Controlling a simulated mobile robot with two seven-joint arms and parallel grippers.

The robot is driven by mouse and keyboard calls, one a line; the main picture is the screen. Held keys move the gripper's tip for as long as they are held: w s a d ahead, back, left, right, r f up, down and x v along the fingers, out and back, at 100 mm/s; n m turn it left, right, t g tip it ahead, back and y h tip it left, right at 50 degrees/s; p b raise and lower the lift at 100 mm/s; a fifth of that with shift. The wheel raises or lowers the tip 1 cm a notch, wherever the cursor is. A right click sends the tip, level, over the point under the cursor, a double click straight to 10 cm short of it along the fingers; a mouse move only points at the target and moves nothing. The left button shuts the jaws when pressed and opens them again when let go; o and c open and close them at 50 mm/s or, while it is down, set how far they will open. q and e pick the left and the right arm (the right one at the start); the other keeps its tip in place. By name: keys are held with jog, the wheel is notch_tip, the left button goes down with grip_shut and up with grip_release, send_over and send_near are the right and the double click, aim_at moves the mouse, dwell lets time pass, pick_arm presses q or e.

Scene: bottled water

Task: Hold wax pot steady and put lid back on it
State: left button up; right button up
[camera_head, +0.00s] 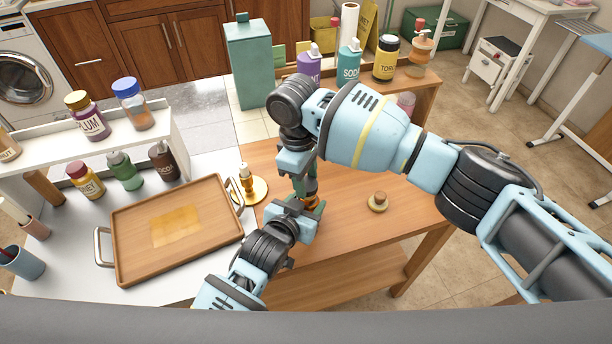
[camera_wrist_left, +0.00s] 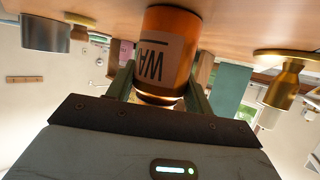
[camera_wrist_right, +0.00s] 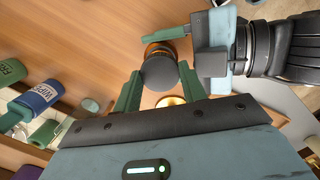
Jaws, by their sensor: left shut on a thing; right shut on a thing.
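The orange wax pot (camera_wrist_left: 167,45) stands on the wooden table, its label partly readable in the left wrist view, which shows it upside down. My left gripper (camera_head: 313,204) is shut on the pot from the side. My right gripper (camera_wrist_right: 158,88) points down above the pot and is shut on a dark round lid (camera_wrist_right: 158,74). In the right wrist view the lid overlaps the pot's amber rim (camera_wrist_right: 158,48); I cannot tell whether they touch. In the head view my right arm hides much of the pot.
A small wooden knobbed piece (camera_head: 378,203) lies to the right on the wooden table (camera_head: 345,225). A brass piece (camera_head: 250,187) stands left of the pot, beside a wooden tray (camera_head: 135,232). Several bottles line the back shelf. The table's front right is clear.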

aim_at(306, 183)
jog(key=shift+f, duration=0.1)
jog(key=shift+f, duration=0.8)
jog(key=shift+f, duration=0.6)
